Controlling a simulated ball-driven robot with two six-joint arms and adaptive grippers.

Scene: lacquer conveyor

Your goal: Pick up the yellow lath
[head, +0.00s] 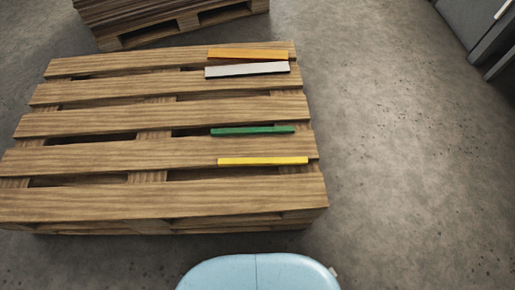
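The yellow lath (263,161) is a thin straight bar. It lies flat on the wooden pallet (90,203), near the right end of the second slat from the front. It runs roughly left to right and nothing covers it. Neither of my grippers shows in the head view.
A green lath (253,131) lies behind the yellow one. A white lath (247,69) and an orange lath (248,54) lie close together near the back. Another pallet (170,22) stands behind. A grey cabinet (480,30) is at the upper right. The right floor is clear.

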